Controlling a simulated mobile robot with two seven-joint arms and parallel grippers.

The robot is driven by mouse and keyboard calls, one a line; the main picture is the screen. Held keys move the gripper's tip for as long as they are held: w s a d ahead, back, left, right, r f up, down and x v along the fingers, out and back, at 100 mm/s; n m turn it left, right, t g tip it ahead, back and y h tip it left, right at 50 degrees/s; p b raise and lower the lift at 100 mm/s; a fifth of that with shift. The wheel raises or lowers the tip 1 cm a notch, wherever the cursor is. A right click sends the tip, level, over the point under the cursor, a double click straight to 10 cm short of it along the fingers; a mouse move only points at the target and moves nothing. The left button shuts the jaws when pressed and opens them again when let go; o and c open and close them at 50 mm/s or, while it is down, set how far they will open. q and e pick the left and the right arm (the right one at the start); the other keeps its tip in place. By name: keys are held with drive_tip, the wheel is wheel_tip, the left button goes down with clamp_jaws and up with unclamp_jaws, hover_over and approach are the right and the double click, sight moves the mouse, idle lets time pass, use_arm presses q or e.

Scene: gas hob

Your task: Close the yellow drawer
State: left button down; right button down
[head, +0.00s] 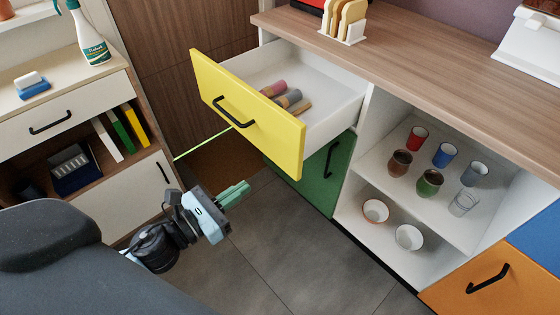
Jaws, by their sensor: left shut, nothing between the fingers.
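The yellow drawer (250,122) is pulled out of the wooden-topped counter, with its white inside showing. It has a black bar handle (233,111) on its front. A few small cylindrical items (288,97) lie inside it. My left gripper (242,190) is shut and empty, with pale green fingers. In the picture it is below the drawer front, to the lower left of its bottom right corner, and appears apart from it. My right gripper is not in view.
A green door (318,172) is under the drawer. A white cabinet (60,125) stands at the left. Grey floor (280,240) is clear between them.

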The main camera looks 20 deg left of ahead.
sight(290, 155)
use_arm(q)
drive_tip(key=p+x, duration=0.1)
drive_tip(key=x, duration=1.1)
drive_tip(key=shift+w+d, duration=0.1)
drive_tip(key=shift+w, duration=0.05)
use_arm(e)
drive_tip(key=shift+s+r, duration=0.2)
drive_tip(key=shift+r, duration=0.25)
